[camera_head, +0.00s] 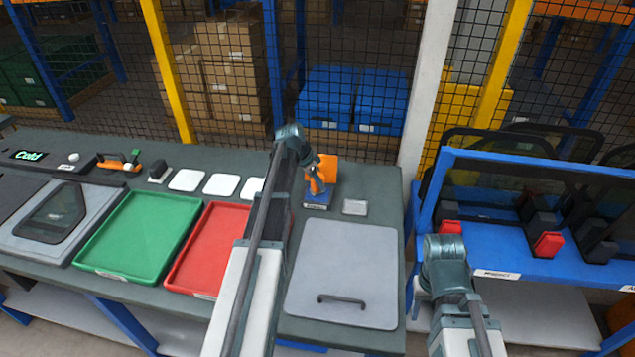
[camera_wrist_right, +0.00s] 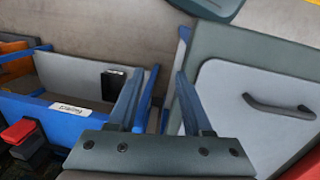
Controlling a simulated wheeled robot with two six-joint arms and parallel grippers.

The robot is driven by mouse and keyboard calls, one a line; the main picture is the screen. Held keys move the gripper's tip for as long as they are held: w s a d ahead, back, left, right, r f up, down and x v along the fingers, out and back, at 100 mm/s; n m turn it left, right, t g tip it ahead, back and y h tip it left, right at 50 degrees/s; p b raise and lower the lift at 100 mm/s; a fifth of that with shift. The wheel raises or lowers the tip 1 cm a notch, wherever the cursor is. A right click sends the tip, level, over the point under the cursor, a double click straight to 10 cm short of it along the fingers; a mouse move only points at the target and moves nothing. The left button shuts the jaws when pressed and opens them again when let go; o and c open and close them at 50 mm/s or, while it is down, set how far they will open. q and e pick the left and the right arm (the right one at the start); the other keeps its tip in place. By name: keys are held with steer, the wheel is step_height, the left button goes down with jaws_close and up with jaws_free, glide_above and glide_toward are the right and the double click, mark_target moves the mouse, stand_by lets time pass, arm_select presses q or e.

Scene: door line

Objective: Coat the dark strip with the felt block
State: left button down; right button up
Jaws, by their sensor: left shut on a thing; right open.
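My left gripper (camera_head: 313,176) is at the back of the bench, shut on a small orange thing (camera_head: 316,186) just above a labelled blue stand (camera_head: 317,200). Its jaws and arm partly hide it, and I cannot tell if it touches the stand. A dark-rimmed glass pane (camera_head: 52,212) lies on a light board at the far left; I cannot make out a separate strip. A small black-and-white block (camera_head: 158,172) stands behind the green tray; I cannot tell if it is felt. My right gripper (camera_head: 445,250) is empty; its fingers are apart in the right wrist view (camera_wrist_right: 162,95).
A green tray (camera_head: 112,271) and a red tray (camera_head: 183,288) lie left of my left arm. White pads (camera_head: 187,180) lie behind them. A grey board with a handle (camera_head: 345,260) lies at right. A blue rack (camera_head: 590,262) holds dark panes. A mesh fence closes the back.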

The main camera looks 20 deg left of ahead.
mark_target(321, 174)
arm_select(q)
steer(key=shift+s+f+b, duration=0.1)
steer(key=shift+f+b, duration=0.35)
stand_by(1.3)
step_height(321, 174, up, 7)
steer(key=p, duration=0.7)
stand_by(0.3)
stand_by(0.8)
